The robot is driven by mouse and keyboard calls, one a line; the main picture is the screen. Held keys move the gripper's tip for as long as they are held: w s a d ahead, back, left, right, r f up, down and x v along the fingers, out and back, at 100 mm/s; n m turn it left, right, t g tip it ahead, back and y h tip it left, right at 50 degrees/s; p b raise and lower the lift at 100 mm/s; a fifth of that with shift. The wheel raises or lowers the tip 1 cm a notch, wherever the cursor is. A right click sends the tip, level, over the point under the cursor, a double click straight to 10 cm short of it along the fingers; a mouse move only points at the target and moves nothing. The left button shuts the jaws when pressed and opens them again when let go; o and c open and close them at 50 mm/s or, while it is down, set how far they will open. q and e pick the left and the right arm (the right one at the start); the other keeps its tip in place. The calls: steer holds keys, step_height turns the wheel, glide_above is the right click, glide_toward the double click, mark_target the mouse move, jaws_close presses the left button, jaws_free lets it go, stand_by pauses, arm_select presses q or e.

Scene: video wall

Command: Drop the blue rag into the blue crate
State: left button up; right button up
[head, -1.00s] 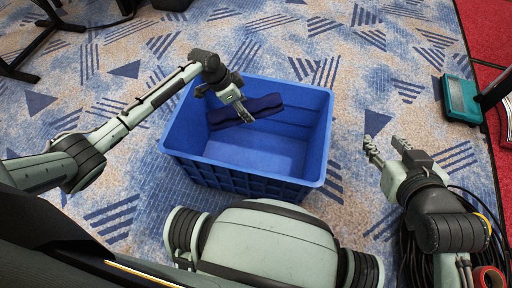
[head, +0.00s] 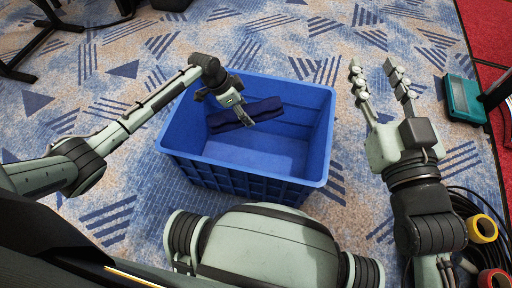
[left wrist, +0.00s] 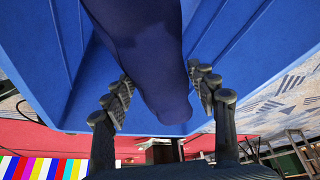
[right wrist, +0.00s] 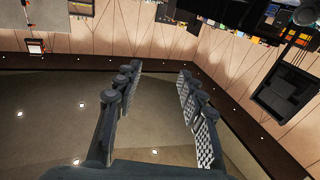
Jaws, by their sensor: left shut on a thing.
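The blue crate (head: 252,186) stands open on the carpet in front of me. The dark blue rag (head: 265,108) is inside the crate's opening, above its floor, near the far wall. My left gripper (head: 244,118) reaches into the crate from the left and is shut on the rag. In the left wrist view the rag (left wrist: 150,60) lies between the two fingers (left wrist: 163,88), with the crate's blue walls (left wrist: 50,50) around it. My right gripper (head: 374,70) is to the right of the crate, open and empty, and its spread fingers (right wrist: 157,80) show in the right wrist view.
A teal box-like object (head: 463,98) lies at the right near the red carpet (head: 485,28). Coiled black cable and a yellow roll (head: 483,228) are at the lower right. A dark stand (head: 45,40) is at the upper left.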

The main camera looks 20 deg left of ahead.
arm_select(q)
steer(key=shift+f, duration=0.3)
arm_select(e)
steer(key=shift+s+a+r+t+y, duration=0.15)
steer(key=shift+a+r+t, duration=0.1)
steer(key=shift+r, duration=0.3)
steer(key=shift+s+a+r+t+y, duration=0.1)
steer(key=shift+r+t, duration=0.2)
steer(key=shift+r, duration=0.25)
steer(key=shift+s+a+r+t+y, duration=0.15)
steer(key=shift+a+r+t, duration=0.1)
steer(key=shift+r, duration=0.3)
arm_select(q)
steer(key=o, duration=1.3)
steer(key=v, duration=1.2)
steer(key=shift+d, duration=0.1)
steer(key=shift+s, duration=0.1)
arm_select(e)
steer(key=shift+d, duration=0.1)
